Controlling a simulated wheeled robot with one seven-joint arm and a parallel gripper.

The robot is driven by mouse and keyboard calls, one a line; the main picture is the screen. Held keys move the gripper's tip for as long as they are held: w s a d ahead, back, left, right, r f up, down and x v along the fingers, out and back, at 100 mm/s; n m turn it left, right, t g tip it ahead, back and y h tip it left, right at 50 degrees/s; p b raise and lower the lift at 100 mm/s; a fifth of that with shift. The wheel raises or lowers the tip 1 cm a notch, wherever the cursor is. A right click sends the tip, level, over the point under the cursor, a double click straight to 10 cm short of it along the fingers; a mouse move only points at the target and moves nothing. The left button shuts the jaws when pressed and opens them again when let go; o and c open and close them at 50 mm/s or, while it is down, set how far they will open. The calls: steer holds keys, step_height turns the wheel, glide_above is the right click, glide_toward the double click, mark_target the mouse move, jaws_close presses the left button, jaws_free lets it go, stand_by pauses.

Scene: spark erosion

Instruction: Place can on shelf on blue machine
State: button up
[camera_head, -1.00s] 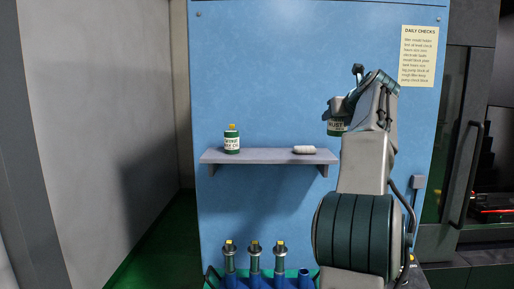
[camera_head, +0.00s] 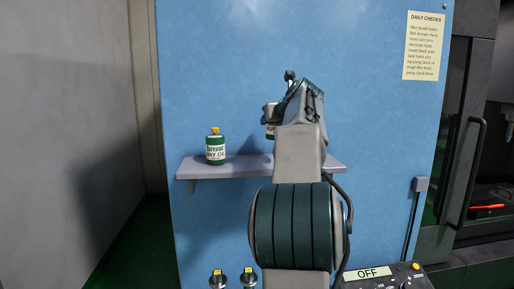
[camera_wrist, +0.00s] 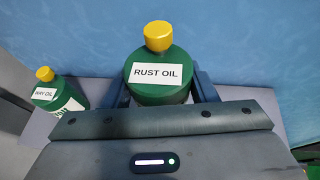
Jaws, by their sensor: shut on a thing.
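A green can with a yellow cap and a RUST OIL label (camera_wrist: 158,90) is held between the two fingers of my gripper (camera_wrist: 162,84). The can looks upright. In the head view only a sliver of the can (camera_head: 270,132) shows left of my gripper. The grey shelf (camera_head: 245,167) is fixed to the blue machine (camera_head: 370,120). My gripper and the can are in front of or over the shelf, right of its middle. Part of the shelf is hidden behind my arm. I cannot tell whether the can's base touches the shelf.
A green WAY OIL can with a yellow cap (camera_head: 215,148) stands on the left part of the shelf; it also shows in the wrist view (camera_wrist: 58,95). A control box marked OFF (camera_head: 367,273) is at lower right.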

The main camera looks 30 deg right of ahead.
steer(key=w+a+f, duration=0.1)
steer(key=a, duration=0.1)
steer(key=w+a+f, duration=0.2)
steer(key=shift+w+a+f, duration=0.15)
steer(key=shift+w+f, duration=0.05)
steer(key=shift+f, duration=0.05)
steer(key=shift+f+p, duration=0.35)
steer(key=shift+f, duration=1.5)
steer(key=shift+f, duration=0.1)
steer(key=o, duration=1.2)
steer(key=shift+o, duration=0.2)
steer(key=b+v, duration=0.2)
steer(key=v, duration=1)
steer(key=shift+s, duration=0.1)
